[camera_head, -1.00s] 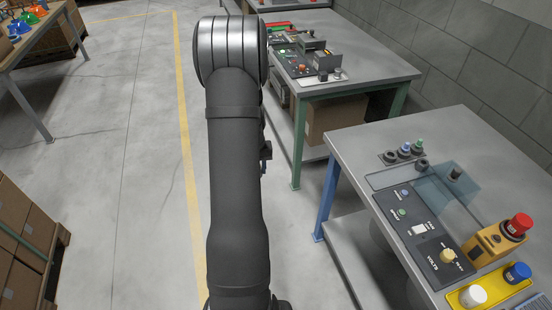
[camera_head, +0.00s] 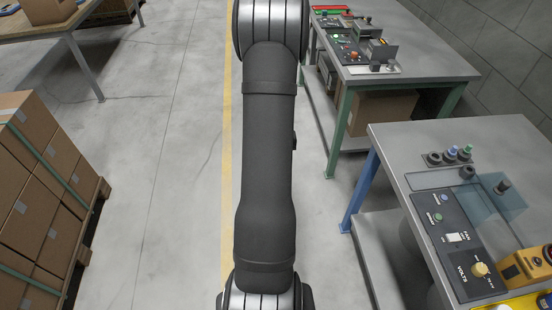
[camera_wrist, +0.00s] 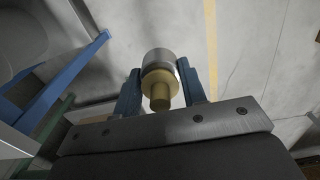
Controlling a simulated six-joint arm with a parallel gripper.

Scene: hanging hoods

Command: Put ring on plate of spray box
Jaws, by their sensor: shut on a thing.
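In the wrist view my gripper (camera_wrist: 158,67) has its two blue fingers closed on the sides of a round piece (camera_wrist: 159,57). The piece has a silver-grey metal band and a tan, brass-like collar and stub facing the camera. I cannot tell for sure that this is the ring. It is held clear in the air, with grey floor behind it. In the head view my dark arm stands upright in the middle, and my gripper does not show. I cannot make out a spray box or its plate in either view.
A grey bench (camera_head: 395,150) with a control panel (camera_head: 455,240), knobs and a clear bluish sheet (camera_head: 497,200) stands at right. Another bench (camera_head: 420,68) with devices is behind it. Stacked cartons (camera_head: 40,185) on a pallet stand at left. The floor (camera_head: 150,170) between is clear.

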